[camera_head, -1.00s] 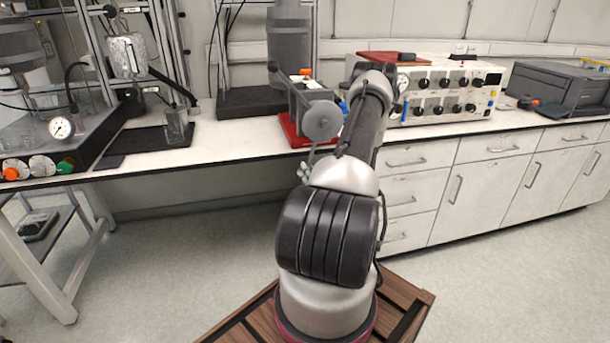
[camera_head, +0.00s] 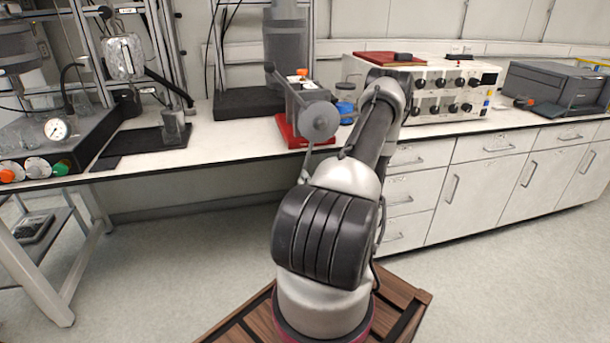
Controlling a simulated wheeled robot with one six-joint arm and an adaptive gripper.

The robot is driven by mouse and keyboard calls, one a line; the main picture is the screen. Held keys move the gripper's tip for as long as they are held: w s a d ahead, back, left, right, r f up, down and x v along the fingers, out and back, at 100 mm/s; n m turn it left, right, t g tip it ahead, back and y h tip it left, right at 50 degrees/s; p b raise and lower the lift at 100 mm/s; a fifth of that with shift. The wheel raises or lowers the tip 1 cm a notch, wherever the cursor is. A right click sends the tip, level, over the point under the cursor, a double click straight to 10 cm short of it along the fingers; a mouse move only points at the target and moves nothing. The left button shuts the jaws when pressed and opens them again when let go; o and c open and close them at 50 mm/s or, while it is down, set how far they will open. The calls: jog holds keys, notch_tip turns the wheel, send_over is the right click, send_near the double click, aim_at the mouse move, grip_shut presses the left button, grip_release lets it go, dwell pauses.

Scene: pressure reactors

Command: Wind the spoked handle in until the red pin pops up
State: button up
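A grey clamp-like device (camera_head: 300,98) with an orange cap (camera_head: 301,73) stands on a red base (camera_head: 288,132) near the bench's front edge. A round grey disc (camera_head: 320,121) faces me on its front. A thin rod (camera_head: 308,158) hangs below the disc towards my arm; its lower end is partly hidden behind my arm. I cannot make out the handle's spokes or a red pin. My arm reaches up and forward, its elbow just right of the device. My gripper is not visible; my own arm seems to hide it.
A white control box (camera_head: 440,98) with black knobs and a dark grey machine (camera_head: 557,88) are farther right. A pressure gauge (camera_head: 57,129) and glassware are at left.

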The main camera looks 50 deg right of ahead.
jog(key=v, duration=0.6)
jog(key=shift+s, duration=0.1)
dwell(0.5)
